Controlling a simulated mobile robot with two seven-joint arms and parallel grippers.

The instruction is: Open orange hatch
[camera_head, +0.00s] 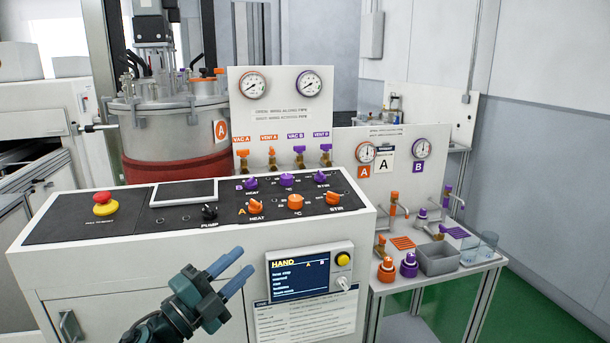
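The large metal tank (172,135) with an orange A label stands at the back left, with a red band around its lower part. A small orange part (218,71) shows at the right of its lid; I cannot tell whether this is the orange hatch or its handle. The lid looks seated on the tank. My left gripper (245,260) is in front of the control cabinet, left of the HAND screen. Its two blue fingers are apart with nothing between them. It is far in front of and below the tank lid. My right gripper is not in view.
The control cabinet (130,250) with knobs and a red emergency button (105,203) stands between my gripper and the tank. A gauge panel (276,115) rises right of the tank. A side table (430,283) at right holds taps, orange and purple caps and a grey bin.

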